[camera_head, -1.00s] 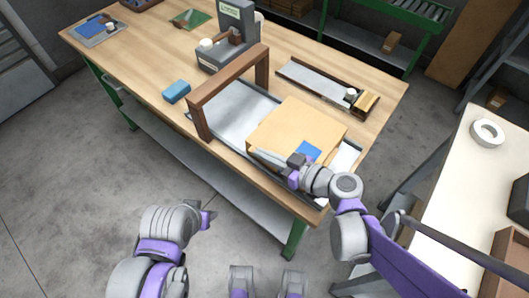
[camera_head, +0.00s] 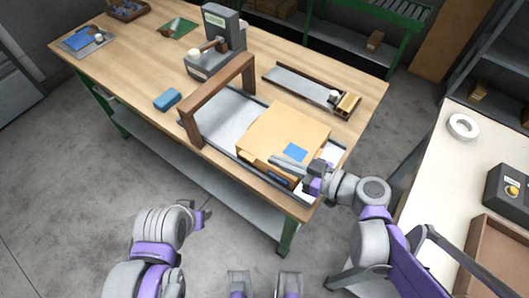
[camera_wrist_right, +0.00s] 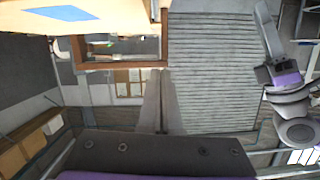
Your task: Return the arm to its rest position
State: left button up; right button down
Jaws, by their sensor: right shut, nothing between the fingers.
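My right gripper (camera_head: 275,160) is shut and empty, at the near right side of the tan box-like block (camera_head: 275,130) on the workbench. A blue square (camera_head: 295,152) lies on the block's top, just beyond the fingers. In the right wrist view the two fingers (camera_wrist_right: 160,80) meet with nothing between them. A brown and dark-blue piece (camera_head: 268,173) shows at the block's near edge; I cannot tell what it is. My left gripper (camera_head: 203,216) is in front of the bench, low and away from it; its jaws are too small to read.
A brown wooden arch (camera_head: 220,98) spans the metal tray beside the block. A blue sponge-like block (camera_head: 167,99) and a grey machine (camera_head: 218,45) stand farther left. A side table (camera_head: 450,150) at right holds a white ring (camera_head: 463,126) and an open brown box (camera_head: 480,262).

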jog(key=s+d+f+m+g+h+p, duration=0.1)
jog(key=s+d+m+h+p, duration=0.1)
jog(key=s+d+m+h, duration=0.2)
jog(key=s+d+f+m+g+h+p, duration=0.1)
jog(key=s+d+m+h+p, duration=0.2)
jog(key=s+d+m+h, duration=0.2)
jog(key=d+m+h, duration=0.1)
jog(key=d+h, duration=0.2)
jog(key=d, duration=0.3)
jog(key=shift+f+g+h, duration=0.3)
jog(key=shift+h, duration=0.1)
